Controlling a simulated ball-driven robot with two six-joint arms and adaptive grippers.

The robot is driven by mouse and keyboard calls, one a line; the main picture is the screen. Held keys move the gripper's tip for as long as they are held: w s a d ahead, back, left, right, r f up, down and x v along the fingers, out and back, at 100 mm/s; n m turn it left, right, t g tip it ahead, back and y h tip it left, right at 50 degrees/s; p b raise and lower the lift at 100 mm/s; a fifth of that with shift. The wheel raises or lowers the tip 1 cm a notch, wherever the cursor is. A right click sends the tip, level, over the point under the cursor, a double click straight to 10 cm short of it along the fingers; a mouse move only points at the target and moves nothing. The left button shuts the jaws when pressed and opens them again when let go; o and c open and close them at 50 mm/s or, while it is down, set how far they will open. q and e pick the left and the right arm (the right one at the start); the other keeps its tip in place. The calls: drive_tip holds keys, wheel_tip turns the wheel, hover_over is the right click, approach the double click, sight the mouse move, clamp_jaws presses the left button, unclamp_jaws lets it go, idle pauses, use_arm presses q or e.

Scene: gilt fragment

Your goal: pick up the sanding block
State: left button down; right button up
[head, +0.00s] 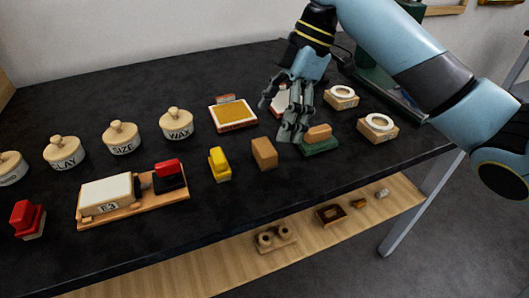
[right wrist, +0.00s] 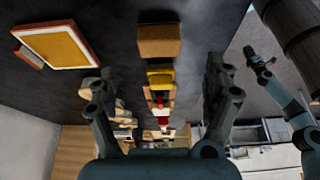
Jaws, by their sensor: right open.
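A plain brown block (head: 264,152), which looks like the sanding block, stands on the dark bench top in the head view. It also shows in the right wrist view (right wrist: 159,41), beyond and between the spread fingers. My right gripper (head: 283,124) is open and empty, above the bench, just right of and behind the block in the head view. Its fingers (right wrist: 158,78) do not touch the block. What appears to be my left gripper (right wrist: 254,57) shows small at the right of the right wrist view; its jaws are unclear.
A green-based piece with a tan top (head: 319,142) sits close to the right of the block. A yellow piece (head: 220,163) stands to its left. A framed yellow pad (head: 233,113) lies behind. Lidded jars (head: 176,124) stand at the left. The bench's front strip is clear.

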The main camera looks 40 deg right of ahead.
sight(265, 145)
drive_tip(key=x, duration=0.7)
drive_tip(key=shift+f, duration=0.35)
drive_tip(key=c, duration=1.2)
drive_tip(key=shift+r, duration=0.2)
wheel_tip(265, 145, up, 4)
drive_tip(key=shift+w, duration=0.1)
drive_tip(key=s+d+r+p, duration=0.2)
drive_tip(key=s+d+r, duration=0.3)
drive_tip(key=s, duration=0.5)
drive_tip(key=shift+v, duration=0.9)
drive_tip(key=shift+s+a, duration=0.15)
